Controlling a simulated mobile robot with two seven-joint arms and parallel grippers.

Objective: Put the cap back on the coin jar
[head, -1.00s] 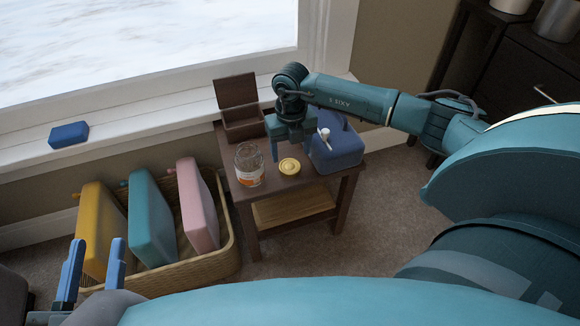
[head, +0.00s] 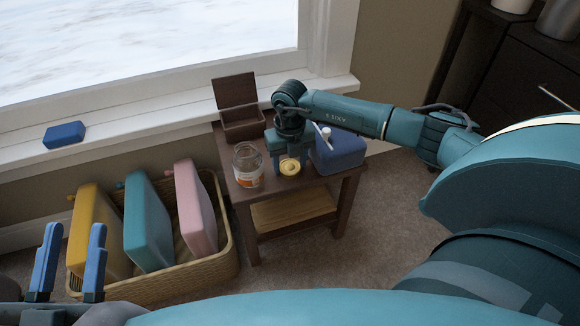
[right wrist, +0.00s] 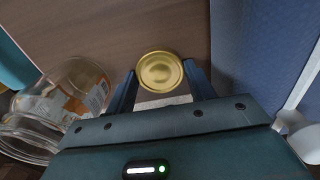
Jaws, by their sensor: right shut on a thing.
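The gold cap (head: 290,169) lies at table height on the small dark wooden table (head: 236,186), and it shows between the fingers in the right wrist view (right wrist: 160,71). My right gripper (head: 289,163) points down and is shut on the cap's edges. The clear glass coin jar (head: 247,165), with an orange and white label, stands open just left of the cap. The jar also shows at the left of the right wrist view (right wrist: 62,108). My left gripper (head: 74,229) is open and empty at the lower left, away from the table.
A blue box (head: 338,153) with a white knob stands close right of my right gripper. An open brown box (head: 243,126) is behind the jar. A wicker basket (head: 205,264) with yellow, teal and pink upright pieces is left of the table. A blue block (head: 64,135) lies on the sill.

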